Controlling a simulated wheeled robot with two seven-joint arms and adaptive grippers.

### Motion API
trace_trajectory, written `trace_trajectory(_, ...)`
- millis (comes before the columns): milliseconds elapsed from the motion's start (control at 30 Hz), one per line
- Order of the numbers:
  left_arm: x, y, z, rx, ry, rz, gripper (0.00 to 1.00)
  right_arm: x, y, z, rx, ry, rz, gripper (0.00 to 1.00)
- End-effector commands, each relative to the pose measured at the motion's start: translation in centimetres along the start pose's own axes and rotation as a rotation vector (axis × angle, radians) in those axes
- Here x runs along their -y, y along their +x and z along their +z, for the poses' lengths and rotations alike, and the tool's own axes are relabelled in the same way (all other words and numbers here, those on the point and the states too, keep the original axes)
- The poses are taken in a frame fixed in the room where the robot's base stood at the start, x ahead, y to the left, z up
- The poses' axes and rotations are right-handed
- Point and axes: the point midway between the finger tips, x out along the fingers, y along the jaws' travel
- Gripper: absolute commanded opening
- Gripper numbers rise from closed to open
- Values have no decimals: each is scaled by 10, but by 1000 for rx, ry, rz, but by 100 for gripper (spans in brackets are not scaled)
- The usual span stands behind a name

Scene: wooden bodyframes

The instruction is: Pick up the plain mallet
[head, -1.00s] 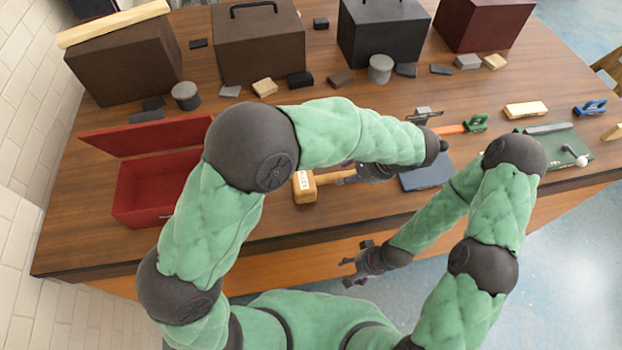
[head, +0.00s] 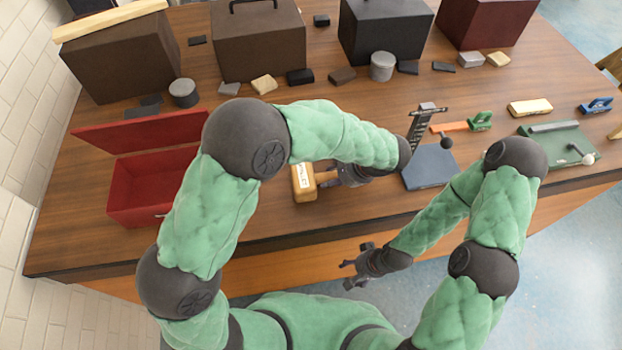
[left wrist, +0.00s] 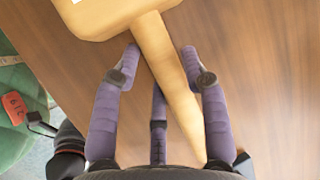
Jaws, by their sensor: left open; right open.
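The plain mallet (head: 303,183) lies on the wooden table, its pale block head with a white label to the left and its handle toward my left gripper. In the left wrist view the mallet's handle (left wrist: 168,62) runs from the head at the top down between the spread purple fingers of my left gripper (left wrist: 160,50). The fingers are open, just short of the head; I cannot tell whether they touch the handle. In the head view my left gripper (head: 328,175) partly hides the handle. My right gripper (head: 347,274) is open and empty, in front of the table edge.
An open red toolbox (head: 158,190) stands left of the mallet. A blue-grey board (head: 430,168) with a dark upright rail lies to the right, a green board (head: 556,148) beyond it. Dark boxes and small blocks line the back. Bare table surrounds the mallet.

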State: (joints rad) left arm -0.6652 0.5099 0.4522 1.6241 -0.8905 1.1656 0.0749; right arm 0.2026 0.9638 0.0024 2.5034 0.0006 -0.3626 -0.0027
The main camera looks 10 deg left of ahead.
Motion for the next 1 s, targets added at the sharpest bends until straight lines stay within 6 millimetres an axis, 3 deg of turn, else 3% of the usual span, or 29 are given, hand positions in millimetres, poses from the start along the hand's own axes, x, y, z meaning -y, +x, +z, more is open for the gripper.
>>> trace_trajectory(233,-1,1,-1,0,0,0,44,0,1,0,0,0,0,68)
trace_trajectory(400,0,1,0,0,0,0,0,0,0,0,0,0,0,68)
trace_trajectory(767,1,-2,1,0,-1,-1,0,0,-1,0,0,0,0,68)
trace_trajectory(1000,13,-26,10,-3,-2,-3,0,4,-12,0,0,0,0,68)
